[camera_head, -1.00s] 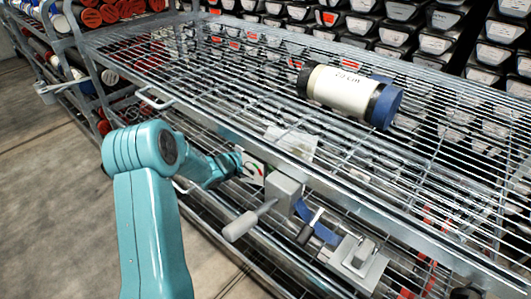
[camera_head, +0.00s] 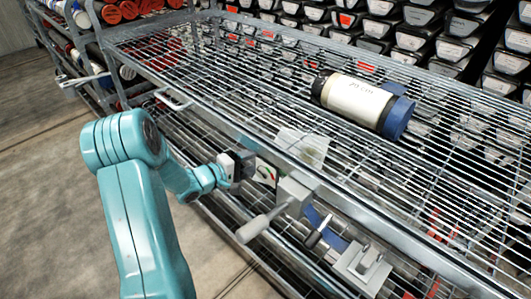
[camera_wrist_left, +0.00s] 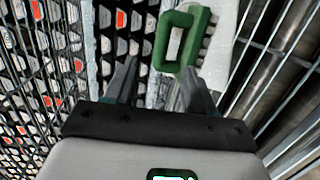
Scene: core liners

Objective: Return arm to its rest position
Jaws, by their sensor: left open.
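My left arm (camera_head: 140,215), teal, comes in from the lower left of the head view and reaches towards the front of the shelving. My left gripper (camera_head: 243,164) is in front of the shelf's front rail, near the clear plate. In the left wrist view, the two dark fingers of my left gripper (camera_wrist_left: 160,80) are apart with nothing between them. A green handle-shaped thing (camera_wrist_left: 182,38) on a pale piece shows beyond the fingertips; I cannot tell whether they touch it. My right gripper is not in view.
A white core liner (camera_head: 355,100) with a blue cap lies on the upper wire shelf (camera_head: 240,95). A grey clamp with a lever (camera_head: 290,195) and a grey block (camera_head: 362,268) sit below its front rail. Bare floor (camera_head: 50,190) is at left.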

